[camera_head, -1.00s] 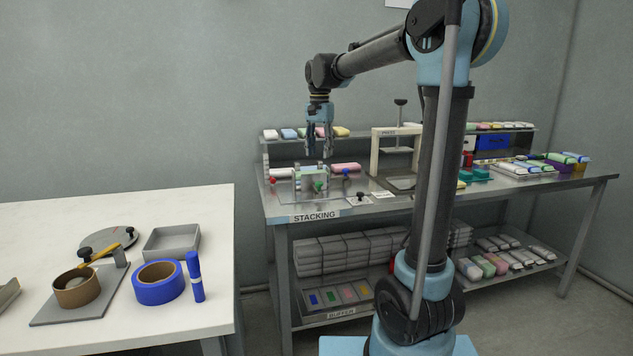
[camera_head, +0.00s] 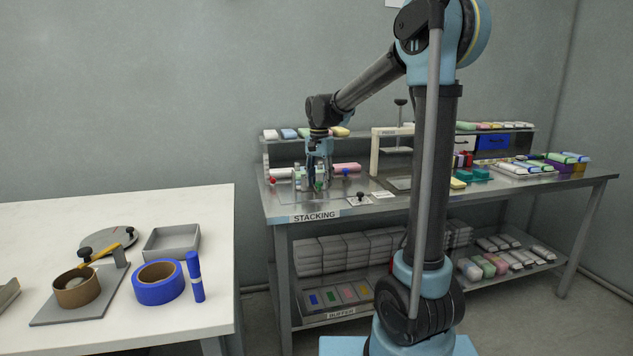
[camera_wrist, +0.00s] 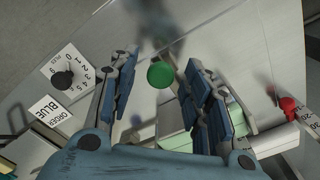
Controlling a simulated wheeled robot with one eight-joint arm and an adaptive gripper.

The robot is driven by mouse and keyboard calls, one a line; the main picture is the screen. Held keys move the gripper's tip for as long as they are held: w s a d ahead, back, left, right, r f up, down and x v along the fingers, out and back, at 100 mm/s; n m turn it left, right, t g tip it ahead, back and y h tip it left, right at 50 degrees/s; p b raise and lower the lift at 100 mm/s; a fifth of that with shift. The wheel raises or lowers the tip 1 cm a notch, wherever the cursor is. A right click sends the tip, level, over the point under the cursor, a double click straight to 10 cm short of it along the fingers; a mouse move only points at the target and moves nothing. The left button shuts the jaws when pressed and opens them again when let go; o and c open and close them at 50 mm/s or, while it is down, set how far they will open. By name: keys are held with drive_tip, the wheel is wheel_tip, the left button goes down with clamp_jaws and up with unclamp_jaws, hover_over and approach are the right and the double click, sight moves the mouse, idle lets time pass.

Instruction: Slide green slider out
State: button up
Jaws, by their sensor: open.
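The green slider shows as a round green knob (camera_wrist: 161,75) in the wrist view, between and just beyond the fingers of my gripper (camera_wrist: 158,88). In the head view the green knob (camera_head: 318,186) is small at the front of the stacking fixture. My gripper (camera_head: 318,180) points down over that fixture. Its fingers are apart, and I see no contact with the knob. A pale green block (camera_wrist: 180,145) lies beside and partly behind the right finger in the wrist view. The slider's body is mostly hidden.
A red knob (camera_wrist: 287,104) is at the right and a black dial (camera_wrist: 62,80) at the left in the wrist view. A blue knob (camera_head: 346,171) stands right of the fixture. A press frame (camera_head: 376,150) stands farther right. A white table (camera_head: 200,310) is at the left.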

clamp_jaws()
drive_tip(key=shift+s+d, duration=0.25)
drive_tip(key=shift+s, duration=0.6)
drive_tip(key=shift+s+d, duration=0.25)
drive_tip(key=shift+s, duration=0.55)
unclamp_jaws()
drive_tip(key=shift+s, duration=0.15)
drive_tip(key=shift+r, duration=0.1)
wheel_tip(320, 180, up, 12)
